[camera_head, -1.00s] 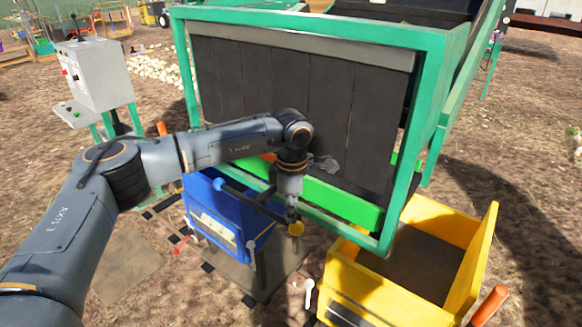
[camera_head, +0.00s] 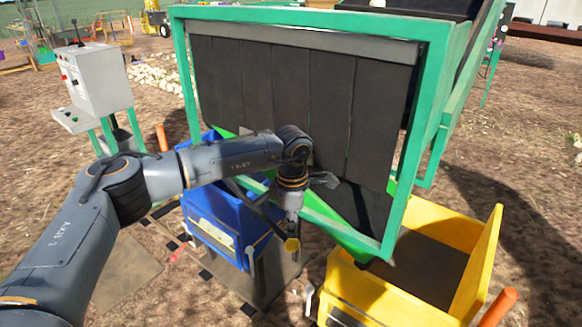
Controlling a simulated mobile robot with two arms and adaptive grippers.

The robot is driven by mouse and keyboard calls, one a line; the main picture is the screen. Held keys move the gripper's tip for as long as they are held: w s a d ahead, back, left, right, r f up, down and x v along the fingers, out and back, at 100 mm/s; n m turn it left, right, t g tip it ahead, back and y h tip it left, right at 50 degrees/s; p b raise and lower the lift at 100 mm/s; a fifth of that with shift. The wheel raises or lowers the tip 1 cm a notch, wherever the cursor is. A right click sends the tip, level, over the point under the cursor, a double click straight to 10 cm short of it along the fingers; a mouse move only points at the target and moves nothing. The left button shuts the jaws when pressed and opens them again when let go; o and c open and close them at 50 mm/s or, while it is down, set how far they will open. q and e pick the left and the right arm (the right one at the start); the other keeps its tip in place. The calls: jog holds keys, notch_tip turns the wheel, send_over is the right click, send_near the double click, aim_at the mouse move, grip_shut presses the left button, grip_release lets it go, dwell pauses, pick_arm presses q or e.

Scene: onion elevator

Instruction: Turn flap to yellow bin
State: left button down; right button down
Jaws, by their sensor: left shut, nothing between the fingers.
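The elevator's green flap (camera_head: 345,237) shows below the black curtain and slopes down to the right, toward the yellow bin (camera_head: 342,283). The blue bin (camera_head: 213,222) stands left of the lever, partly behind my arm. My right gripper is out of view.
The green elevator frame (camera_head: 420,120) with black curtain strips (camera_head: 325,100) stands close behind my arm. A grey control box (camera_head: 98,78) on green legs stands at the left. Open dirt ground lies to the right.

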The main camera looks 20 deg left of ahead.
pick_arm(q)
jog(key=s+a+r+p, duration=0.1)
jog(key=s+r+p, duration=0.2)
jog(key=s+r, duration=0.1)
jog(key=shift+s+a+r, duration=0.4)
jog(key=shift+r, duration=0.1)
